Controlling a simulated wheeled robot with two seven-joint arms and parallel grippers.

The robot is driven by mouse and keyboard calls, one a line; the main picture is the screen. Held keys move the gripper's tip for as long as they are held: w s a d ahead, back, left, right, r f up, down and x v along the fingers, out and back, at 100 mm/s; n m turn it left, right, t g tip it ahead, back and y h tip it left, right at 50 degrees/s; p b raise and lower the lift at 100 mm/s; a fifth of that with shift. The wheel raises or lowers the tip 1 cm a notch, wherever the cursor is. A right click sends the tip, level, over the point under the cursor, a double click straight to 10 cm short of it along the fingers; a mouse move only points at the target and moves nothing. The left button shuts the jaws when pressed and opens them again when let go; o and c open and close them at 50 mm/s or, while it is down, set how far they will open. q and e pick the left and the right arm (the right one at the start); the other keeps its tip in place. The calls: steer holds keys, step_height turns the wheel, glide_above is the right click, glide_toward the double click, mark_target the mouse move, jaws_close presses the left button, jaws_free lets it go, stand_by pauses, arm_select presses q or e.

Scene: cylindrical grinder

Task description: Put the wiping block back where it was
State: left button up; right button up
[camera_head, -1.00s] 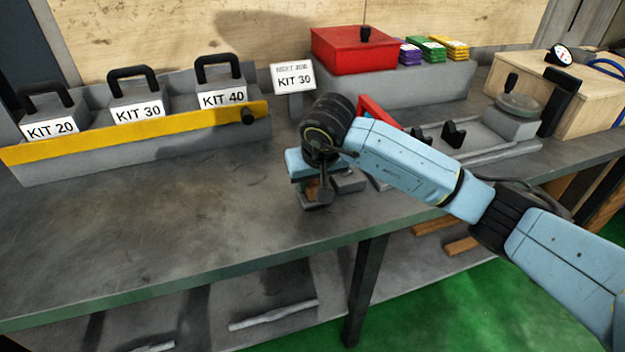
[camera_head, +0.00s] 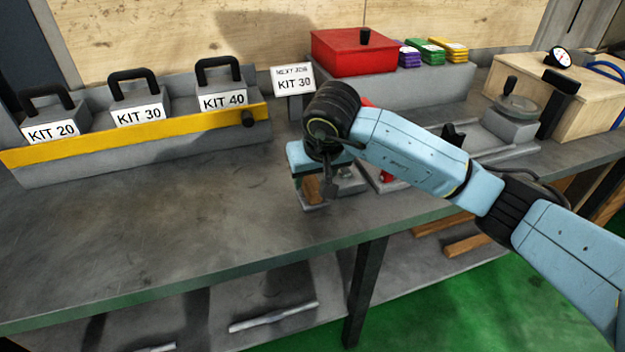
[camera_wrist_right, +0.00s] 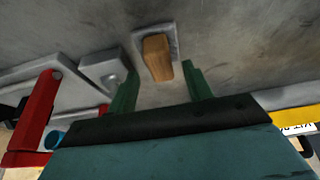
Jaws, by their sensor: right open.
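The wiping block (camera_head: 313,188), a brown wooden block, sits on a small grey holder (camera_head: 317,206) on the bench. In the right wrist view the block (camera_wrist_right: 157,58) lies in the holder (camera_wrist_right: 173,33), just beyond the fingertips. My right gripper (camera_head: 326,186) is close to the block in the head view and partly hides it. In the right wrist view my right gripper (camera_wrist_right: 161,75) shows two green fingers spread apart with nothing between them. The block looks free of the fingers. My left gripper is not in view.
A grey block (camera_wrist_right: 103,72) and a red part (camera_wrist_right: 35,115) stand beside the holder. A rack with several kit weights and a yellow strip (camera_head: 150,132) is at the back left. A red box (camera_head: 350,52) stands behind. The bench's left front (camera_head: 150,225) is clear.

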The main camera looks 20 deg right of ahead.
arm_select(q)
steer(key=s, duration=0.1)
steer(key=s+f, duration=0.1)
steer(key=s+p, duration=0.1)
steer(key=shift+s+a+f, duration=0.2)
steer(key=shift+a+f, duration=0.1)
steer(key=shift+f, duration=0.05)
arm_select(e)
steer(key=v, duration=0.9)
